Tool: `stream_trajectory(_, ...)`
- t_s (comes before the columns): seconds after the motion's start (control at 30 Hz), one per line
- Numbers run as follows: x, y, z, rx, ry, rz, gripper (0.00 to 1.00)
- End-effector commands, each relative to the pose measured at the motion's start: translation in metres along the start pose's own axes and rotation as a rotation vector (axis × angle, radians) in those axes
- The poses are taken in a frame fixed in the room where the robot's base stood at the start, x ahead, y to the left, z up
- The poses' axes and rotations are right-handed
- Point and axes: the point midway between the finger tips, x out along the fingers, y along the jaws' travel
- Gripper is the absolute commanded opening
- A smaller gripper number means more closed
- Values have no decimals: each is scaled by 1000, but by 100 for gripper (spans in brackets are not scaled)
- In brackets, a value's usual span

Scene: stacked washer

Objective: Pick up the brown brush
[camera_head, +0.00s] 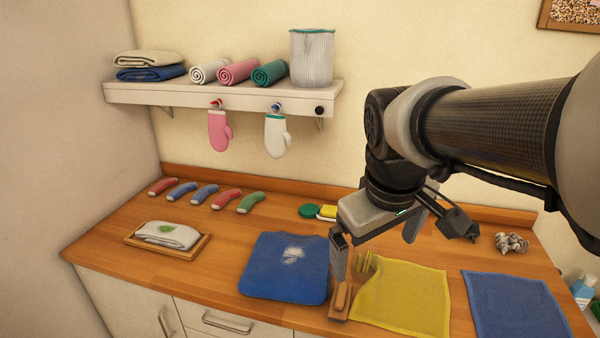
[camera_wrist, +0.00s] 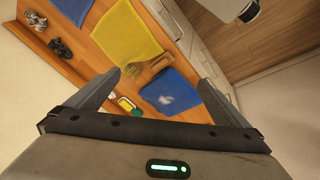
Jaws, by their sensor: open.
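The brown brush (camera_head: 341,298) appears as a small brown wooden piece on the counter, between the folded blue cloth (camera_head: 283,278) and the yellow cloth (camera_head: 405,298). My finger partly covers the area just behind it. In the wrist view, a brown wooden shape (camera_wrist: 151,69) lies between the yellow cloth (camera_wrist: 125,34) and the blue cloth (camera_wrist: 172,92); its exact outline is hard to tell. My gripper (camera_head: 375,247) is open and empty, above the counter and behind the brush. In the wrist view, its spread fingers (camera_wrist: 160,79) frame the brush area.
A yellow sponge (camera_head: 327,212) and green round item (camera_head: 309,211) lie behind my gripper. A wooden tray (camera_head: 140,241) with a white cloth and several rolled socks (camera_head: 205,195) lie left. A dark blue cloth (camera_head: 515,305) lies right. A shelf (camera_head: 230,94) with hanging mitts is above.

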Motion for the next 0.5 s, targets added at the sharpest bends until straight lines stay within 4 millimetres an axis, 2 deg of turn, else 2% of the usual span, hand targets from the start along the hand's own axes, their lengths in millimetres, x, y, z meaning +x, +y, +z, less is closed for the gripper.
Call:
stream_trajectory(0.03,21,5,-15,-86,-45,-14,100)
stream_trajectory(0.1,44,12,-36,-220,-90,-37,100)
stream_trajectory(0.3,124,23,-86,-571,-166,-162,100)
stream_trajectory(0.4,159,26,-101,-700,-171,-228,100)
stream_trajectory(0.5,185,27,-110,-787,-166,-276,100)
